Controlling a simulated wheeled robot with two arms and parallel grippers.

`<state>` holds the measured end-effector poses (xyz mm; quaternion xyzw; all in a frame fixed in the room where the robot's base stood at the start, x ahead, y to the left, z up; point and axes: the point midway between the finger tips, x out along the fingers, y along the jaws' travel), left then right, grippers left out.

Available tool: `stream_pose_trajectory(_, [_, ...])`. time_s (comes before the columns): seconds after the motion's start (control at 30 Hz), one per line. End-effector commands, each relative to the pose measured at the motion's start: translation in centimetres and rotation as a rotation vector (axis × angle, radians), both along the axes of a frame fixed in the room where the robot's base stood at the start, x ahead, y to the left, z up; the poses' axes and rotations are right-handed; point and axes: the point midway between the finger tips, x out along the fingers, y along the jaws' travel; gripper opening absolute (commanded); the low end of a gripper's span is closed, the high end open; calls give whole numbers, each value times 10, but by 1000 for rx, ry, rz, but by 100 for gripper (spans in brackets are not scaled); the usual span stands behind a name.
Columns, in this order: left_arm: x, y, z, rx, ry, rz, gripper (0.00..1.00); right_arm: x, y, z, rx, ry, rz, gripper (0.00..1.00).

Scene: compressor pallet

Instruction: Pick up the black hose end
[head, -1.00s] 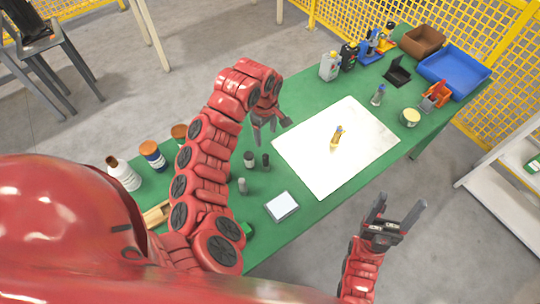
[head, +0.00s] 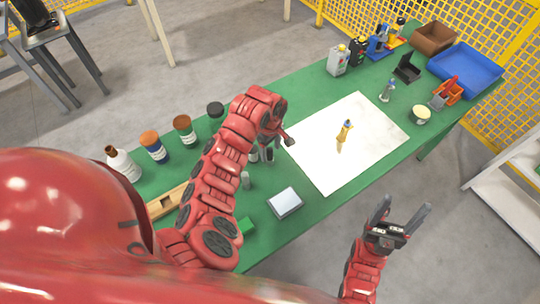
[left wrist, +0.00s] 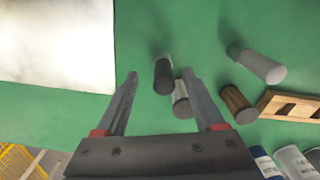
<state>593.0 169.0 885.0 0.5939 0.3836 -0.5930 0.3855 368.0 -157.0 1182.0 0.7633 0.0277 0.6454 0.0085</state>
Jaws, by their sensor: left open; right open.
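The black hose end (left wrist: 163,77) is a short dark cylinder standing on the green table. In the left wrist view it lies between the fingertips of my left gripper (left wrist: 160,74), which is open and empty. A grey cylinder (left wrist: 182,100) stands close beside it, also between the fingers in that view. In the head view my left gripper (head: 273,143) hangs over these pieces, and the hose end (head: 269,156) is partly hidden by it. My right gripper (head: 402,210) is open and empty, off the table's front edge.
A brown cylinder (left wrist: 238,103) and another grey cylinder (left wrist: 258,65) stand nearby, beside a wooden block (left wrist: 290,107). A white sheet (head: 365,165) with a yellow-handled tool (head: 344,131) lies to the right. Several bottles and jars line the table's left part; a blue bin (head: 465,70) stands far right.

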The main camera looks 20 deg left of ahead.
Motion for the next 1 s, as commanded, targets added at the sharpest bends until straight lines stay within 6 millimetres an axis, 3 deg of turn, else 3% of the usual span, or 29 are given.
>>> stream_pose_trajectory(0.17, [-7, 1, -20, 3, 10, 0, 70, 0, 0, 20, 0, 0, 0, 71])
stream_pose_trajectory(0.3, [-5, 1, -37, 2, 6, 2, 70, 0, 0, 21, 0, 0, 0, 71])
stream_pose_trajectory(0.67, [-4, 1, -45, 3, 1, 0, 70, 0, 0, 22, 0, 0, 0, 71])
stream_pose_trajectory(1.0, [-4, 1, -45, 2, 1, 1, 13, 0, 0, 22, 0, 0, 0, 71])
